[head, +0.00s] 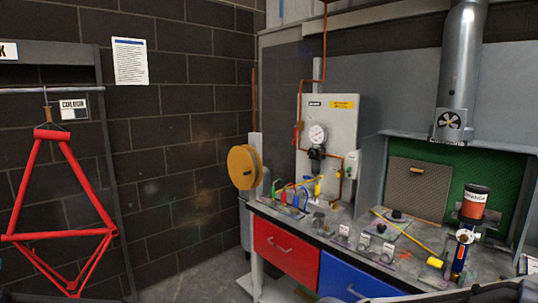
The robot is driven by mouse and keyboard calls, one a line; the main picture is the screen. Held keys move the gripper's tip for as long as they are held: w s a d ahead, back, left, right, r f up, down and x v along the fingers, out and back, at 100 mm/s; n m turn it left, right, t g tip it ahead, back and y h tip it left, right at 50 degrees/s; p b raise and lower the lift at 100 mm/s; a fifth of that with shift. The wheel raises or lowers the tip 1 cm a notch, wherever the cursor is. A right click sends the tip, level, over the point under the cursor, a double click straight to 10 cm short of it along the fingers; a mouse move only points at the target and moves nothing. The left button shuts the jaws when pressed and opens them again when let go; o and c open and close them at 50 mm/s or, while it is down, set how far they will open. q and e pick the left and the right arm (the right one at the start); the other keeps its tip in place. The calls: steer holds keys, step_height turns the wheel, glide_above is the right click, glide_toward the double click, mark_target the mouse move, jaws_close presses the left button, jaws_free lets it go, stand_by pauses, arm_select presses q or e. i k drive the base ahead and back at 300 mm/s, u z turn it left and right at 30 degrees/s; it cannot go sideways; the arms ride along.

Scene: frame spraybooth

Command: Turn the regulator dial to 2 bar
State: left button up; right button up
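The regulator (316,154) is a small dark body on a pale panel (343,125) above the back left of the bench. A round white gauge (318,134) sits directly above it. The gauge needle and scale are too small to read, and I cannot make out marks on the dial. Copper pipe (325,62) runs down to the panel from above. Neither of my grippers is clearly in view, and nothing is seen touching the regulator.
The bench (345,240) holds several small tools and fittings, a yellow-handled rod (405,232) and a dark cup with an orange band (474,203). Red (286,250) and blue (350,281) drawers are below. A yellow reel (243,167) hangs left of the bench. A red bike frame (52,236) hangs at left.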

mark_target(311, 154)
steer(key=u, duration=0.8)
steer(key=i, duration=1.2)
steer(key=u, duration=0.6)
steer(key=i, duration=1.4)
steer(key=z, duration=0.7)
steer(key=i, duration=0.75)
steer(key=z, duration=1.4)
steer(key=i, duration=0.45)
steer(key=z, duration=0.45)
